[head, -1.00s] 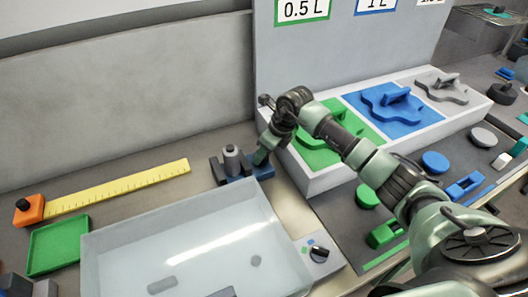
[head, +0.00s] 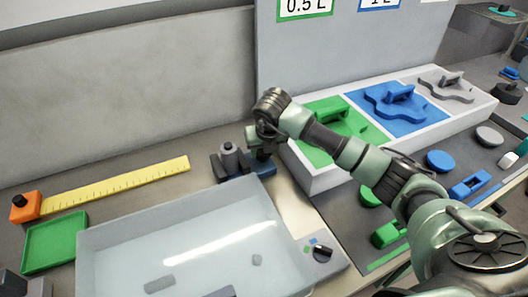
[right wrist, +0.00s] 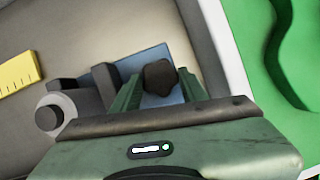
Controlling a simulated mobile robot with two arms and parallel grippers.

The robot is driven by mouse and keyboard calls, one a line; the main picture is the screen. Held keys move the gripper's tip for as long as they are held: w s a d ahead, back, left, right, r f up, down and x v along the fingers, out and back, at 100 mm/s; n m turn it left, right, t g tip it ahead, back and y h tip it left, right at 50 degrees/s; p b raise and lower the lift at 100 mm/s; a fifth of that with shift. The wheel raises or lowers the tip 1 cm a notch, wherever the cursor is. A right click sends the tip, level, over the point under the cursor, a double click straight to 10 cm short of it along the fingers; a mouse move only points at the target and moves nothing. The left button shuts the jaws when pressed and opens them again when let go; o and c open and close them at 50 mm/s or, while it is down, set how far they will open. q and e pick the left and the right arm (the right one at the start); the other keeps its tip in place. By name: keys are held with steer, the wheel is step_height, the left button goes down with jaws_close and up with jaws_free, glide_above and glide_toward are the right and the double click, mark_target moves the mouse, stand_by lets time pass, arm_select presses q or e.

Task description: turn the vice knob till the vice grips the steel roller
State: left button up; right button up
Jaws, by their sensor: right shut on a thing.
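The vice (head: 217,171) stands on the counter behind the clear tray, with dark jaws and a blue base (right wrist: 176,58). The grey steel roller (head: 229,158) stands upright at the jaws; in the right wrist view its round end (right wrist: 50,112) shows at the left. I cannot tell whether both jaws touch it. My right gripper (head: 259,158) is at the right end of the vice. In the right wrist view its green fingers (right wrist: 159,88) are shut on the dark vice knob (right wrist: 158,72), one on each side. In the head view the gripper hides the knob. My left gripper is out of view.
The clear tray (head: 100,235) fills the front. A yellow ruler (head: 120,184) and a green tray (head: 56,243) lie to the left. A white-edged block with green, blue and grey panels (head: 320,183) stands close to my right arm. A dial (head: 322,252) is at the tray's right.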

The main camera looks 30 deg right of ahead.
steer(key=shift+m, duration=0.3)
stand_by(0.4)
steer(key=o, duration=1.4)
steer(key=b+v, duration=0.1)
steer(key=v, duration=0.7)
steer(key=shift+w+b, duration=0.1)
steer(key=shift+b, duration=0.25)
